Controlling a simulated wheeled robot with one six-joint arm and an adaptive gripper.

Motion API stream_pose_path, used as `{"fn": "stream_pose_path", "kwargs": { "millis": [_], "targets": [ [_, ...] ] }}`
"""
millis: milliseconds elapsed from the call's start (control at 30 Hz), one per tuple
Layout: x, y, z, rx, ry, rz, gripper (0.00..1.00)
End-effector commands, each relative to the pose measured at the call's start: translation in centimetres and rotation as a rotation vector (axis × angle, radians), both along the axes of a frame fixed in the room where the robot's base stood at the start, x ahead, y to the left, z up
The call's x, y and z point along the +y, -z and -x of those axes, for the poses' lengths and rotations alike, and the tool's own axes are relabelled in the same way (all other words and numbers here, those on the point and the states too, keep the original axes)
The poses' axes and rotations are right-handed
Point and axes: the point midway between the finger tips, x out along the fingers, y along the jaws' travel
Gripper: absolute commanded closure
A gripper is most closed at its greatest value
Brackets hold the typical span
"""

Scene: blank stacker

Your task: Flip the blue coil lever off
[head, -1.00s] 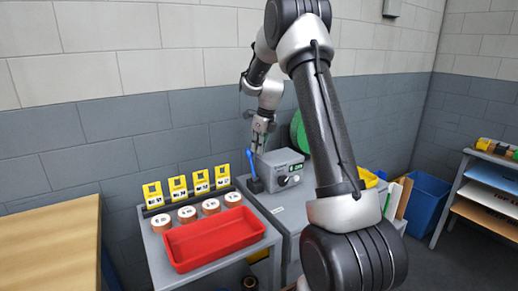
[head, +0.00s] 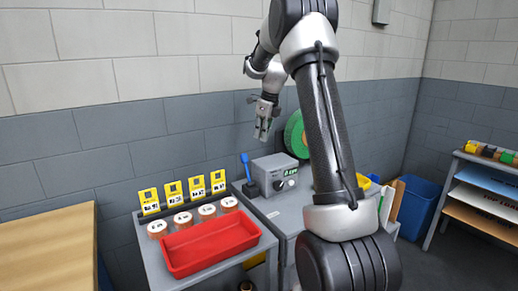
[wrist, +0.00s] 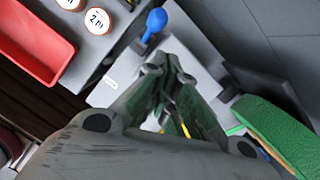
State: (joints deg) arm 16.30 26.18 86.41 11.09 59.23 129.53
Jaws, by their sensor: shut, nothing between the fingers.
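The blue coil lever (head: 246,165) stands on a small dark base (head: 250,188) at the left of a grey control box (head: 275,173). The lever tilts a little to the left in the head view. Its round blue knob (wrist: 156,20) shows at the top of the wrist view, beyond my fingers. My gripper (head: 262,136) points down, shut and empty, above the control box and to the upper right of the lever. It is apart from the lever.
A red tray (head: 208,245) and several labelled rolls (head: 207,211) sit left of the box, with yellow cards (head: 196,186) behind. A green coil (head: 295,135) stands behind the box on the right. A blue bin (head: 418,205) is farther right. The wall is close behind.

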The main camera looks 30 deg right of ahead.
Motion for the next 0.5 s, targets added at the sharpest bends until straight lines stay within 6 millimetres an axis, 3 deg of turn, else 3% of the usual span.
{"fn": "stream_pose_path", "kwargs": {
  "millis": [200, 500],
  "targets": [
    [-0.3, -2.7, -0.4, 0.000, 0.000, 0.000, 1.00],
    [-0.3, -3.1, -0.5, 0.003, 0.001, -0.001, 1.00]
  ]
}}
